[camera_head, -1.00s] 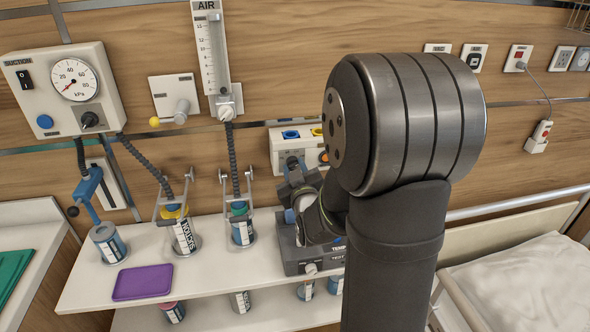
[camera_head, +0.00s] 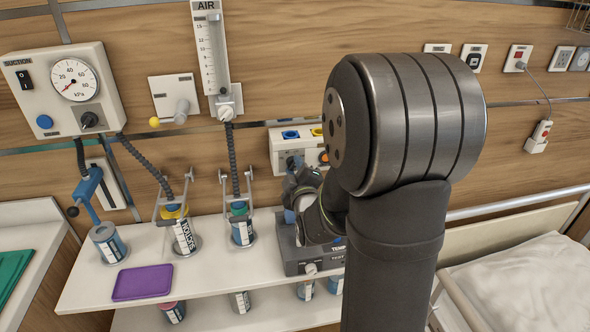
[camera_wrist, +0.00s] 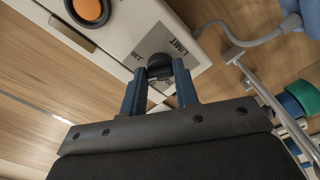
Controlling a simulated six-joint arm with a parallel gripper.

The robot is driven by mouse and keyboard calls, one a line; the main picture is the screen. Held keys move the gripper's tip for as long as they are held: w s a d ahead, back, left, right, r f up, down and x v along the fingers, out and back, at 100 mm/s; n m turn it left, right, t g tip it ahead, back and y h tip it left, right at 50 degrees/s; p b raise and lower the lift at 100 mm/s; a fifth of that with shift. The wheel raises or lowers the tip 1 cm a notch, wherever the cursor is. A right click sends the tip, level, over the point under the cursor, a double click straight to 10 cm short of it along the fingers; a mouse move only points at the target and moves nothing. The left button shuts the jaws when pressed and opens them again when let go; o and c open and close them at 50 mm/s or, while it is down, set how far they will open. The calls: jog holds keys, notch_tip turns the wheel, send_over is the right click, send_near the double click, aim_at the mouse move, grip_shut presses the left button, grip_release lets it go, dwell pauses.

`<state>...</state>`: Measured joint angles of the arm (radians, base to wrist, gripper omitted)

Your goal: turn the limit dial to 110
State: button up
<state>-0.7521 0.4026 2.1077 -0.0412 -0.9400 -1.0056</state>
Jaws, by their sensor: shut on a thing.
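The limit dial (camera_wrist: 159,65) is a small dark knob on a cream panel (camera_wrist: 120,25) marked LIMIT in the wrist view. My gripper (camera_wrist: 160,78) has its two blue fingers on either side of the dial and is shut on it. Part of the printed scale shows beside the knob, with a number near 130 partly readable. The dial's pointer and most of the scale are hidden by the fingers. In the head view my gripper (camera_head: 296,178) is in front of the white wall unit (camera_head: 283,148), and the dial is hidden there.
A round orange button (camera_wrist: 88,10) sits on the same panel. A grey device (camera_head: 300,262) stands on the shelf below my gripper. Suction jars, including one with a green lid (camera_head: 241,230), stand to its left. A purple tray (camera_head: 142,282) lies farther left.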

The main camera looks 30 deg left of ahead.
jog(key=shift+n, duration=0.7)
jog(key=o, duration=1)
jog(key=shift+c, duration=0.2)
jog(key=v, duration=1.7)
jog(key=shift+s, duration=0.2)
jog(key=shift+w+r, duration=0.1)
jog(key=x, duration=1.7)
jog(key=shift+w, duration=0.1)
